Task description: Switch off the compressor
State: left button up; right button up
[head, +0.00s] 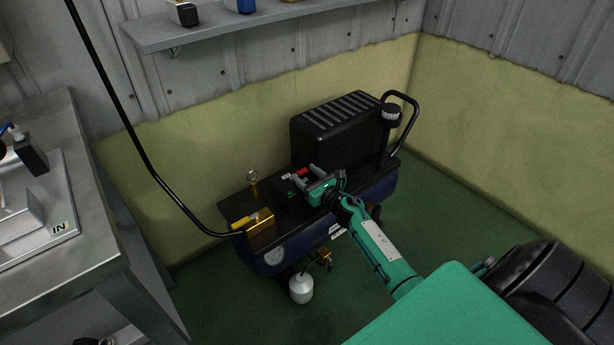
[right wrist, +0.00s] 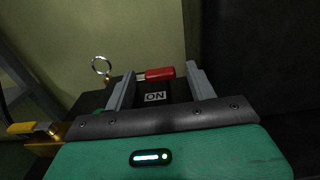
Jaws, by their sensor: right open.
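The compressor (head: 382,190) stands on the floor by the corner, with a dark blue tank and a black ribbed motor housing (head: 335,130). A red switch (right wrist: 160,74) sits on a black box on its top. The switch also shows small in the head view (head: 302,171). My right gripper (head: 299,175) is open over the box. In the right wrist view its grey fingers (right wrist: 161,70) stand either side of the red switch; I cannot tell whether they touch it. My left gripper is out of view.
A black hose (head: 150,165) runs down to a yellow-handled brass fitting (head: 262,221). A ring-topped valve (head: 252,178) stands beside the box. A metal table (head: 100,250) is at the left, a wall shelf (head: 240,27) above. Green floor is clear at the right.

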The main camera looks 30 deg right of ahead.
jog(key=c, duration=1)
